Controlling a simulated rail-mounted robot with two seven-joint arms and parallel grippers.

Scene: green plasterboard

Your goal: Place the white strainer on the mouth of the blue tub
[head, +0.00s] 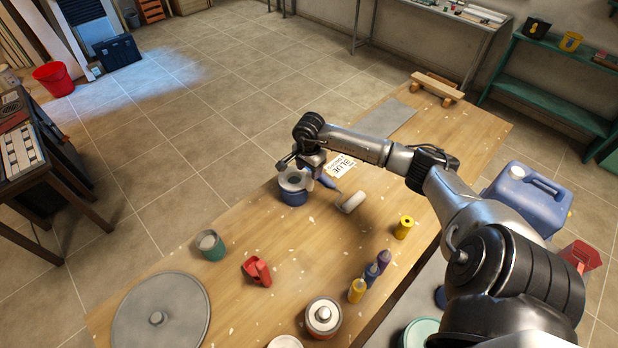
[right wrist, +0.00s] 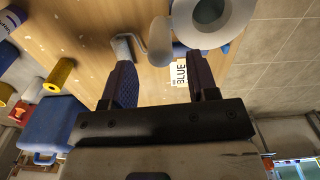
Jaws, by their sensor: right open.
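The blue tub (head: 293,198) stands on the wooden workbench, near its far-left edge in the head view. The white strainer (head: 294,181) lies over the tub's mouth, its ring looking roughly level; my gripper partly covers it. In the right wrist view the strainer's ring (right wrist: 229,27) sits at the top, with blue tub wall (right wrist: 180,51) showing below it. A pale handle-like part (right wrist: 160,40) points back toward the gap between my fingers. My right gripper (head: 310,170) is open, close beside the strainer; its fingers (right wrist: 161,65) look apart from the handle. My left gripper is out of view.
A card reading BLUE (head: 343,165) and a paint roller (head: 351,203) lie close to the tub. Bare wood lies between.

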